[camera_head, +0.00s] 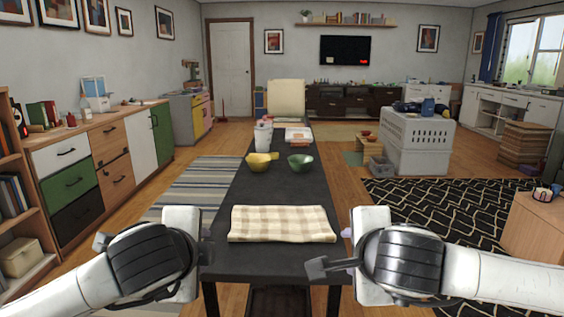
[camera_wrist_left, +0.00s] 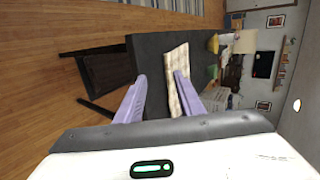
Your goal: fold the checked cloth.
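The checked cloth (camera_head: 282,224) is beige and cream. It lies flat as a wide, short rectangle on the near end of the dark table (camera_head: 270,265). I cannot tell how many layers it has. In the left wrist view the cloth (camera_wrist_left: 176,62) shows beyond my left gripper (camera_wrist_left: 162,90), whose two purple fingers are apart with nothing held between them. In the head view the left fingers are hidden behind my wrist. My right gripper (camera_head: 347,233) is right of the cloth and apart from it; only a bit of purple finger shows, so its opening is unclear.
A yellow bowl (camera_head: 260,163) and a green bowl (camera_head: 300,162) stand farther along the table, with a white cup (camera_head: 263,140) and a book (camera_head: 298,135) behind. The tabletop between bowls and cloth is clear. A white crate (camera_head: 415,145) stands right of the table.

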